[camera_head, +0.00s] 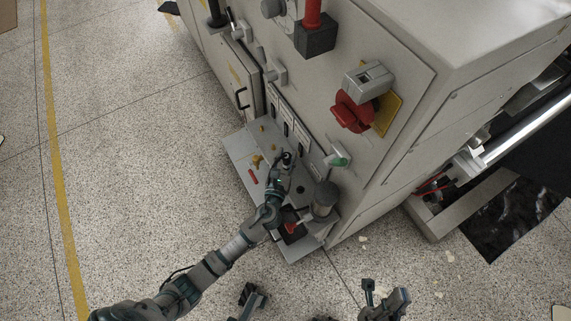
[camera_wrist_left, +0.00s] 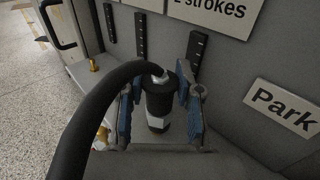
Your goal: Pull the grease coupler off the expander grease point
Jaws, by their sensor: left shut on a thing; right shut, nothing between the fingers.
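The grease coupler (camera_wrist_left: 160,98) is a black cylinder with a pale metal lower part, upright in the middle of the left wrist view. A thick black hose (camera_wrist_left: 85,105) curves from its top toward the lower left. My left gripper (camera_head: 285,162) is shut on the coupler, one blue-padded finger on each side; it also shows in the left wrist view (camera_wrist_left: 160,105). The coupler's lower end is close to the grey shelf, and I cannot tell whether it touches the grease point, which is hidden. My right gripper (camera_head: 384,300) is shut and empty at the bottom edge of the head view.
The grey machine cabinet (camera_head: 400,40) stands beside the shelf (camera_head: 242,150), with a red rotary switch (camera_head: 352,111) on its panel. Small brass fittings (camera_head: 257,160) and a grey cylinder (camera_head: 325,198) stand on the shelf. A "Park" label (camera_wrist_left: 283,108) is nearby. The floor left is clear.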

